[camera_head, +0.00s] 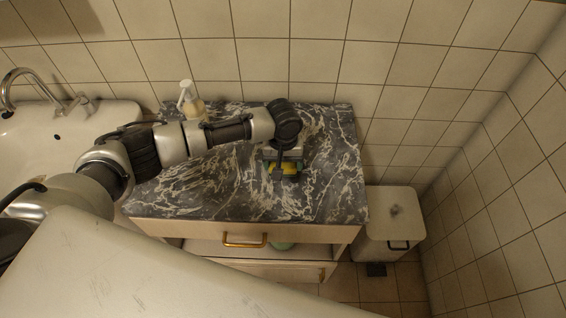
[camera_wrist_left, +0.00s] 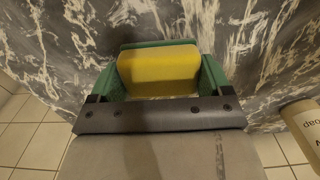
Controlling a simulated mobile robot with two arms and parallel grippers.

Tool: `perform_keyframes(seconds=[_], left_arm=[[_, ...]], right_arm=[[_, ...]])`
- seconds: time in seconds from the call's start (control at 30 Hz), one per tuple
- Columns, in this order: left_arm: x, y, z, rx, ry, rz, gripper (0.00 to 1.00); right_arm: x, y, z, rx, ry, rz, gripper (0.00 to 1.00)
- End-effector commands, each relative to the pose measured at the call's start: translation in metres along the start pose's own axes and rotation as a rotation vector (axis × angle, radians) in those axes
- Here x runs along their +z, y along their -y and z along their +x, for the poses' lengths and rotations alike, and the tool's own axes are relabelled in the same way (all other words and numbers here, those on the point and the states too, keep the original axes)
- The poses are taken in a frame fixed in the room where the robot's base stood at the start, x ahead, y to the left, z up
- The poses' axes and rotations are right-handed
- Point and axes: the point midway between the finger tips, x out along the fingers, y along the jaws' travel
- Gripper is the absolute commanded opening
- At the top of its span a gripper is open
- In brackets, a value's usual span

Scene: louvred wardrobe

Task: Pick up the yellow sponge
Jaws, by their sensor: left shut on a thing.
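The yellow sponge (camera_wrist_left: 158,70) sits between the fingers of my left gripper (camera_wrist_left: 160,82) in the left wrist view. Green parts flank it on both sides and a green edge shows behind it; I cannot tell whether these belong to the gripper, the sponge or a holder. In the head view the sponge (camera_head: 290,169) shows as a small yellow patch, partly hidden by my left wrist and gripper (camera_head: 283,171). My left gripper is shut on the sponge, over the dark marbled countertop (camera_head: 330,185). I cannot tell whether the sponge touches the counter. My right gripper is not in view.
A pump soap bottle (camera_head: 190,102) stands at the counter's back left, and its labelled body shows in the left wrist view (camera_wrist_left: 304,125). A white sink with a tap (camera_head: 22,75) is at left. A lidded bin (camera_head: 390,215) stands right. The counter's right side is clear.

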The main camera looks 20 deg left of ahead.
Motion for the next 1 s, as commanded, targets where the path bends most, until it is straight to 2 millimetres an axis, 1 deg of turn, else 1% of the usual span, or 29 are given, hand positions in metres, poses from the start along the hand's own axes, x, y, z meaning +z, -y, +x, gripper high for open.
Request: perform_keyframes(seconds=[0.17, 0.23, 0.5, 0.63, 0.8, 1.0], left_arm=[[-0.001, -0.001, -0.022, 0.003, -0.003, 0.000, 0.56], [-0.001, -0.001, -0.036, 0.004, -0.003, 0.001, 0.56], [0.000, -0.063, -0.070, 0.006, -0.002, 0.003, 0.56], [0.001, -0.088, -0.086, 0.004, -0.002, 0.002, 0.56], [0.001, -0.109, -0.099, 0.002, -0.001, 0.001, 0.56], [0.001, -0.117, -0.105, 0.001, 0.000, 0.000, 0.56]], right_arm=[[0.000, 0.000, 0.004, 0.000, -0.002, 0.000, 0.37], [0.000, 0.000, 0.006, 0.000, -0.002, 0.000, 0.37], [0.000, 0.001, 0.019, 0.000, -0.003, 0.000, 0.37], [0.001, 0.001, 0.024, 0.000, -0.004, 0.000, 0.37], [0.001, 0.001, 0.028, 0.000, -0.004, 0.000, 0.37], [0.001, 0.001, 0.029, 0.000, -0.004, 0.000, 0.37]])
